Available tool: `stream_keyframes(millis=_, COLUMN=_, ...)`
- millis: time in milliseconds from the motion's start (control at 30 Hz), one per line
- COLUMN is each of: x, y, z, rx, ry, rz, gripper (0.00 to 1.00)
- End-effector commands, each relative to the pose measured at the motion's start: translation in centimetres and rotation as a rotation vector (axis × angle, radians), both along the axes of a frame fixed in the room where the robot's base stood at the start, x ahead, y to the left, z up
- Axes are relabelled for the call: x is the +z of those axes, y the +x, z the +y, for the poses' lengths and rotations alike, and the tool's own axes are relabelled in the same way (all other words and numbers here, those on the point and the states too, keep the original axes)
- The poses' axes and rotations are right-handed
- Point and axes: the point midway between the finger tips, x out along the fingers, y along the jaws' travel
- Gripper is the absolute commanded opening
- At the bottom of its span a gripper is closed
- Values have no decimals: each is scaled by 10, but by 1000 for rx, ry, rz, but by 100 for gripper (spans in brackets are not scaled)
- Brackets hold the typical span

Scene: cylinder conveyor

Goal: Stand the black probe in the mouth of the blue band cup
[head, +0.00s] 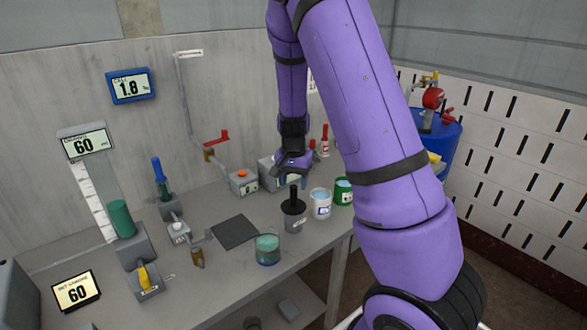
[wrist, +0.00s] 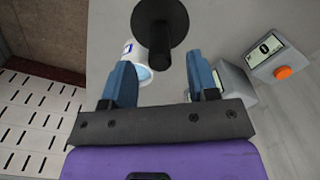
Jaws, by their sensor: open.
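The black probe (head: 293,197) stands upright in a grey cup (head: 294,220) on the bench, its wide black collar at the cup's mouth. In the wrist view the probe (wrist: 159,40) is seen end-on, just beyond the fingertips and roughly centred between them. The blue band cup (head: 320,210) is white with a blue mark and stands just right of the grey cup. It also shows in the wrist view (wrist: 142,73), partly behind the left finger. My gripper (head: 292,170) is open and empty above the probe; its blue fingers (wrist: 159,66) are spread apart.
A green cup (head: 343,198) stands right of the blue band cup. A teal jar (head: 267,256) and a dark mat (head: 235,232) lie to the left. A grey box with an orange button (head: 243,182) stands behind. My arm covers the right of the bench.

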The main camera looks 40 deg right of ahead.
Motion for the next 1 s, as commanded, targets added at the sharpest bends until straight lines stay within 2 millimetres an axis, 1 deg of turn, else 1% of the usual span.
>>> stream_keyframes(millis=33, x=-9, y=-1, z=0, rx=-1, ry=1, rz=3, gripper=54)
stream_keyframes(millis=100, x=-19, y=-1, z=0, rx=-1, ry=0, rz=4, gripper=54)
stream_keyframes(millis=300, x=-38, y=0, z=0, rx=-1, ry=2, rz=1, gripper=54)
stream_keyframes(millis=467, x=-43, y=0, z=0, rx=1, ry=0, rz=0, gripper=54)
stream_keyframes(millis=700, x=-43, y=0, z=0, rx=1, ry=0, rz=0, gripper=54)
stream_keyframes(millis=733, x=-43, y=0, z=0, rx=1, ry=0, rz=0, gripper=49)
stream_keyframes(millis=767, x=-43, y=0, z=0, rx=1, ry=0, rz=0, gripper=43)
stream_keyframes(millis=800, x=-43, y=0, z=0, rx=1, ry=0, rz=0, gripper=33)
stream_keyframes(millis=867, x=-43, y=0, z=0, rx=1, ry=0, rz=0, gripper=20)
stream_keyframes(millis=900, x=-43, y=0, z=0, rx=1, ry=0, rz=0, gripper=10)
stream_keyframes(millis=933, x=-43, y=0, z=0, rx=1, ry=0, rz=0, gripper=4)
stream_keyframes(millis=967, x=-43, y=0, z=0, rx=1, ry=0, rz=0, gripper=0)
stream_keyframes(millis=1000, x=-43, y=0, z=0, rx=1, ry=0, rz=0, gripper=22)
